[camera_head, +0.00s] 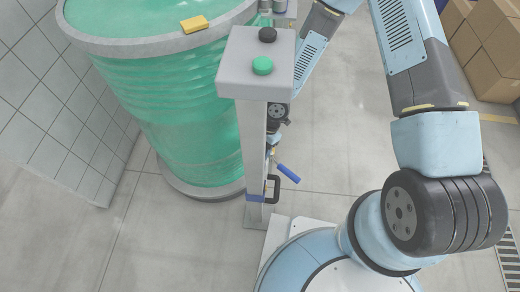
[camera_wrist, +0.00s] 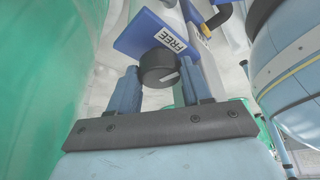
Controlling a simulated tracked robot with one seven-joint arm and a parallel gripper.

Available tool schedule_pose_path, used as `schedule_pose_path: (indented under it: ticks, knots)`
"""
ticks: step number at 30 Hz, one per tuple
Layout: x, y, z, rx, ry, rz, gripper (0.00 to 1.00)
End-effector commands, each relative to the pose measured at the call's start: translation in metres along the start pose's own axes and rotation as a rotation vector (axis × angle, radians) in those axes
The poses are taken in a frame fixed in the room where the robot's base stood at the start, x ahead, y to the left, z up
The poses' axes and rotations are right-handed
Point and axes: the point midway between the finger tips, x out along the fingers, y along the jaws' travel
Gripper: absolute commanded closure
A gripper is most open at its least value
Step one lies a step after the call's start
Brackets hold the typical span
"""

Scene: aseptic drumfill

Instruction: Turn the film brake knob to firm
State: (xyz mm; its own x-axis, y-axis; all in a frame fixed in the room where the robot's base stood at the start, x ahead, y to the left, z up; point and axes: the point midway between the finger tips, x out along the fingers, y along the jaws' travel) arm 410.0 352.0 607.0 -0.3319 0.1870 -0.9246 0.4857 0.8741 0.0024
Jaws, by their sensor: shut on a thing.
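The film brake knob (camera_wrist: 158,68) is a round black knob on a blue plate (camera_wrist: 138,36) in the wrist view. A white label reading FREE (camera_wrist: 171,40) sits on the plate above and right of it. A pale pointer mark on the knob faces lower right, away from the label. My gripper (camera_wrist: 159,84) has its two blue fingers on either side of the knob and is shut on it. No FIRM label is readable. In the head view the knob cannot be made out, and my gripper is largely hidden behind the grey post.
A blue-handled lever (camera_head: 288,173) juts out. Cardboard boxes (camera_head: 490,40) stand upper right.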

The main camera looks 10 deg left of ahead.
Motion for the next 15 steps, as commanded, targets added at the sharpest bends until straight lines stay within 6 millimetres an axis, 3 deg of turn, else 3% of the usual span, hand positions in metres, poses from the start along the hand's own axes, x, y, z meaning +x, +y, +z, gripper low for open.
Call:
schedule_pose_path:
  ticks: [15]
  knots:
    - [0.0019,-0.0059,-0.0029,0.431,0.0,0.172,0.82]
